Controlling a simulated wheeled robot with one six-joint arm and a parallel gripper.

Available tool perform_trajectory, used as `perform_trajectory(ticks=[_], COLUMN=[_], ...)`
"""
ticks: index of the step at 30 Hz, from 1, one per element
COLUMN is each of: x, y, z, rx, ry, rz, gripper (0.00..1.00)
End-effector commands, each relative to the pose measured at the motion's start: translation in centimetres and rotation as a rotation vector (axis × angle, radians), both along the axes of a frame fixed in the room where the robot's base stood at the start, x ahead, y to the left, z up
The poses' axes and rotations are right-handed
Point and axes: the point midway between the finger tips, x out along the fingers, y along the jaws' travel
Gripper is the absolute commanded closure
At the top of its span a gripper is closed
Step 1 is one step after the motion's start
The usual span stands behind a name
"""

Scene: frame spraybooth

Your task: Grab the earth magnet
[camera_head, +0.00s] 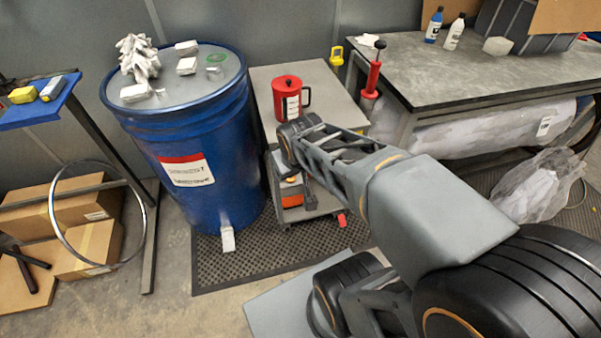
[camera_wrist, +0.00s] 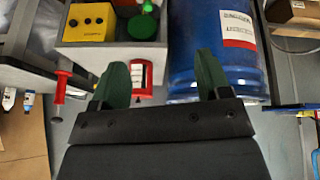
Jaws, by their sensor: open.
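I cannot tell for certain which thing is the earth magnet. A yellow block with dark round marks (camera_wrist: 90,22) and a round green thing (camera_wrist: 142,27) lie in a grey tray of the cart in the wrist view. A small yellow thing with a loop (camera_head: 336,57) shows behind the cart in the head view. My gripper (camera_wrist: 163,82) is open, with two green fingers apart and nothing held between them. My arm hides the gripper's fingers in the head view.
A red can (camera_head: 287,97) stands on the cart top (camera_head: 322,84). A blue drum (camera_head: 190,150) with crumpled white items on its lid stands to the left. A grey workbench (camera_head: 450,75) and a red pump (camera_head: 373,72) stand to the right. Cardboard boxes lie at the far left.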

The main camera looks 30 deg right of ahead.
Motion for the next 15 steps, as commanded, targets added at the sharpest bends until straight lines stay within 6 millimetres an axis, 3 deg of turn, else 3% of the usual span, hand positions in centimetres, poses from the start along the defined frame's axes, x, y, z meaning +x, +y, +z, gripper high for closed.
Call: perform_trajectory(ticks=[1,7,10,15], x=[1.9,9.5,11.8,13.3], y=[-1.8,-9.3,-11.7,-13.3], z=[-3.1,-12.0,-16.8,-23.9], rx=[-0.038,-0.165,-0.154,-0.051], ry=[-0.032,-0.260,-0.367,-0.526], rz=[-0.014,0.040,0.108,0.221], gripper=[0.25,0.24,0.24,0.24])
